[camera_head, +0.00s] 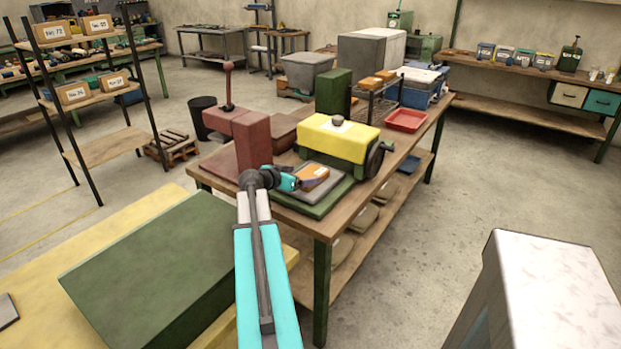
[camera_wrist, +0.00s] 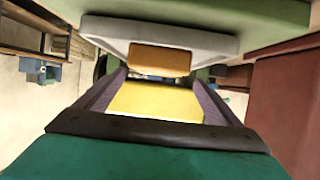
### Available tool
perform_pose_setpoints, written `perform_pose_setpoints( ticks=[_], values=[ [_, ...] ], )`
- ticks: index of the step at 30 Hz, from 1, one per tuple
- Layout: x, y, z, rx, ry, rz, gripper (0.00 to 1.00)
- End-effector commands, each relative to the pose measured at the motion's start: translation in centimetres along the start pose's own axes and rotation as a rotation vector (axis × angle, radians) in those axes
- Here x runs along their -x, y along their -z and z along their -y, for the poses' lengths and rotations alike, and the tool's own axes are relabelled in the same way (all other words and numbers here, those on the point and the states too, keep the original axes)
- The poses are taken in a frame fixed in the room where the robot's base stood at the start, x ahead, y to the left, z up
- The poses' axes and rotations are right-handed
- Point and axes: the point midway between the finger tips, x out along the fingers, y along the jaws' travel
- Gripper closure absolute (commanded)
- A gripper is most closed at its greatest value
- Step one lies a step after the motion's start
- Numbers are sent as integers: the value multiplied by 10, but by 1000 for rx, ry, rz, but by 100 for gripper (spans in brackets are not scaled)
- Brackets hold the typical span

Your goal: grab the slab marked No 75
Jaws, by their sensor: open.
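An orange slab (camera_head: 316,172) lies on a grey plate (camera_head: 328,187) over a green board at the near end of the workbench. A pale mark shows on its top, too small to read, so I cannot confirm No 75. My gripper (camera_head: 304,184) is beside the slab's near left side, open and empty. In the wrist view the orange slab (camera_wrist: 160,60) shows beyond the open fingers (camera_wrist: 158,80), not between them. The grey plate (camera_wrist: 215,42) is around it. Two more orange slabs (camera_head: 371,82) sit on a wire rack, their marks unreadable.
A yellow and green machine (camera_head: 340,137) stands just behind the slab; its yellow top also fills the gap between the fingers in the wrist view (camera_wrist: 155,102). A dark red press (camera_head: 240,135) stands to the left. A red tray (camera_head: 405,120) lies farther back.

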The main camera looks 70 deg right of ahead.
Motion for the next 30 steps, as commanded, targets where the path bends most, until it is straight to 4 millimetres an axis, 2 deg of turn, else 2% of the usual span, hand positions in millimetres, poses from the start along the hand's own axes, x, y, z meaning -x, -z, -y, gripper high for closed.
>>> perform_pose_setpoints(
  ticks=[14,24,30],
  values=[
    [-7,0,0,1,0,0,12],
    [-42,2,-5,1,-1,2,12],
    [-55,1,-5,0,0,0,12]
  ],
)
